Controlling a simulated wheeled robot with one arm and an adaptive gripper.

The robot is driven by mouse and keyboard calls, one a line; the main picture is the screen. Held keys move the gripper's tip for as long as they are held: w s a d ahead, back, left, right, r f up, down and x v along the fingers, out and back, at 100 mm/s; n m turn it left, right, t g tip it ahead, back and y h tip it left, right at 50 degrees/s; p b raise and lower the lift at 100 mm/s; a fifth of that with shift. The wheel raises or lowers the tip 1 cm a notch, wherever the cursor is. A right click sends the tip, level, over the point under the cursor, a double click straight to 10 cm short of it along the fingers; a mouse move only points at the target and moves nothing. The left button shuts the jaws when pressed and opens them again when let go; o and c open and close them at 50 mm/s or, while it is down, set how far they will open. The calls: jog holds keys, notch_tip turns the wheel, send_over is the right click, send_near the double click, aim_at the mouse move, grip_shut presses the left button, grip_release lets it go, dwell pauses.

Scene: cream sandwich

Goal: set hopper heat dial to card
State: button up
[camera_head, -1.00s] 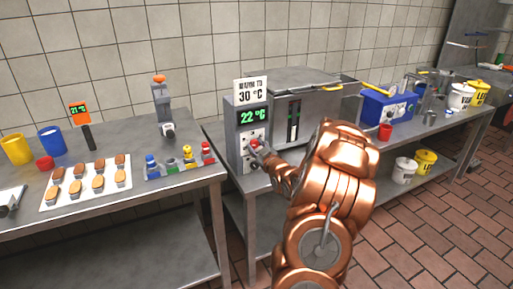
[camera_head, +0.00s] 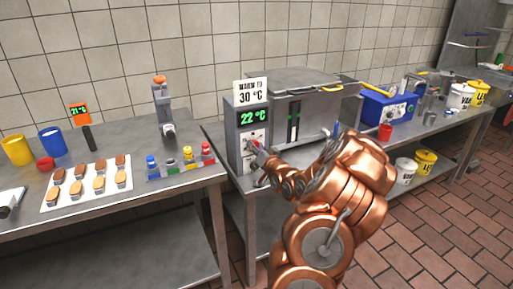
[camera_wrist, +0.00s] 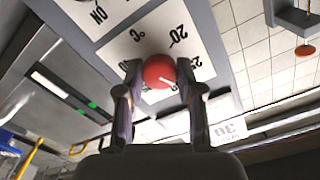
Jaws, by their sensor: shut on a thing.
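The hopper control box (camera_head: 247,138) stands on the right-hand bench, with a green display reading 22 °C. A white card (camera_head: 251,92) on top reads "WARM TO 30 °C"; it shows upside down in the wrist view (camera_wrist: 230,130). My gripper (camera_wrist: 158,75) is shut on the dial, one finger on each side. In the head view my gripper (camera_head: 259,152) mostly covers it.
The left bench holds a tray of biscuits (camera_head: 88,202) and a rack of coloured bottles (camera_head: 180,170). A gap separates the benches.

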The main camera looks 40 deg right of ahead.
jog(key=m, duration=0.5)
dwell(0.5)
jog(key=o, duration=1.2)
jog(key=shift+c, duration=0.2)
jog(key=v, duration=0.7)
jog(key=shift+s+a, duration=0.15)
jog(key=shift+s, duration=0.1)
